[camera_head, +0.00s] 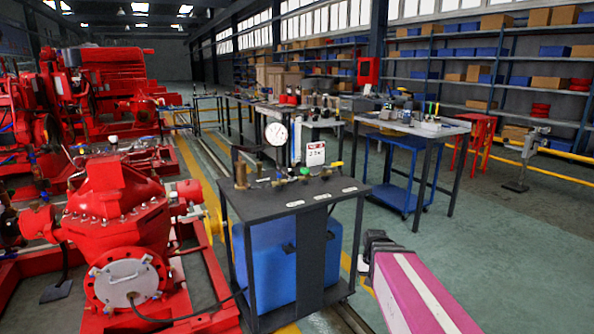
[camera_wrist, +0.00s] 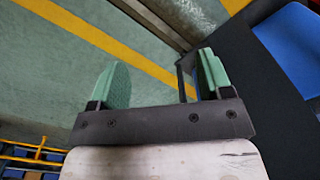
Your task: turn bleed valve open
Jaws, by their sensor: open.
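A dark test bench (camera_head: 300,198) stands in the middle of the head view. Its top carries a round white gauge (camera_head: 277,133), a brass fitting (camera_head: 241,175) and several small valves with coloured handles, among them a green one (camera_head: 305,171) and a yellow one (camera_head: 334,165). I cannot tell which of them is the bleed valve. My gripper (camera_wrist: 160,82) is open and empty in the wrist view, its two green fingers apart above the floor. In the head view my arm is at the lower right, beside the bench's right side and apart from the valves.
A red pump (camera_head: 118,215) stands left of the bench, with a black hose near the floor. A blue tank (camera_head: 270,265) sits inside the bench frame. A blue trolley (camera_head: 395,185) and a workbench (camera_head: 430,128) stand behind to the right. Green floor (camera_head: 490,235) is clear at right.

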